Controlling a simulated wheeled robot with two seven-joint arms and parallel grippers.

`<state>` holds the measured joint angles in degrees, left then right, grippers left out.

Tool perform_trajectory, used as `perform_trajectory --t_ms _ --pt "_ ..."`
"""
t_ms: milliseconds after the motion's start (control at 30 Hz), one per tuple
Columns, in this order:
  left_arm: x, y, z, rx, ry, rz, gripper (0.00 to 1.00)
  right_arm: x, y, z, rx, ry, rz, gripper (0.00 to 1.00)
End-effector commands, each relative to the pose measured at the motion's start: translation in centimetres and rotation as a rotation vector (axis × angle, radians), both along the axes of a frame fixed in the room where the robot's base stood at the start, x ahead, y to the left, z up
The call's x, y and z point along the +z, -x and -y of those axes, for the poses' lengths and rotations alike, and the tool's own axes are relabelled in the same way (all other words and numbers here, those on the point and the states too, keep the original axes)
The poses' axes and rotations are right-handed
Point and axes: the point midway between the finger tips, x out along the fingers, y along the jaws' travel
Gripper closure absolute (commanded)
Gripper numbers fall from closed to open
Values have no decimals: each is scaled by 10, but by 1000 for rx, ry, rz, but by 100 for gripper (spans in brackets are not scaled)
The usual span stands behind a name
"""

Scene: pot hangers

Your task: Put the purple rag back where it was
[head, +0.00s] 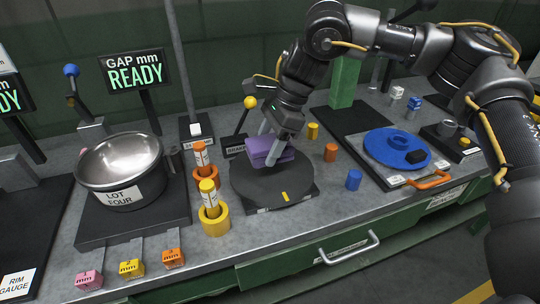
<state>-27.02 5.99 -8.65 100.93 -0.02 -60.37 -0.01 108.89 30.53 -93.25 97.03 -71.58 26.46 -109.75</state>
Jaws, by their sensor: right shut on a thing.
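The purple rag (258,143) is a small folded block. It is at the back of a dark round plate (262,193) that has a yellow mark near its front edge. My right gripper (277,153) reaches down from the upper right and is shut on the purple rag. I cannot tell whether the rag touches the plate or is a little above it. My left gripper is not in view.
A steel pot (120,168) stands on a dark pad at left. Orange and yellow holders (215,222) with cylinders stand left of the plate. Small cylinders, including a blue one (354,180), stand right. A blue disc (398,148) lies farther right. A drawer handle (348,250) projects in front.

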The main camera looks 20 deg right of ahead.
Motion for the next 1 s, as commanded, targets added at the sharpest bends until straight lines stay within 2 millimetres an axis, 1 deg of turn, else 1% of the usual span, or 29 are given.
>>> perform_trajectory --t_ms 100,200,300,533,667,700,867,1000 --pt "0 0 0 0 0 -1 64 -9 -4 6 -2 0 -2 72" --pt "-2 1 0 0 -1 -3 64 -26 -4 6 0 2 -4 72" --pt "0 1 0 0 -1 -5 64 -37 -4 6 0 1 -2 72" --pt "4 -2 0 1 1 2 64 -39 -4 6 -1 1 0 72" --pt "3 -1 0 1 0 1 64 -42 -4 6 -1 1 0 72" --pt "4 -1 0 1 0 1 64 -42 -4 6 -1 1 0 41" --pt "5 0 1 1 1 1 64 -42 -4 6 -1 1 0 21" --pt "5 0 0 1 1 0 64 -41 -4 6 -1 1 0 21"
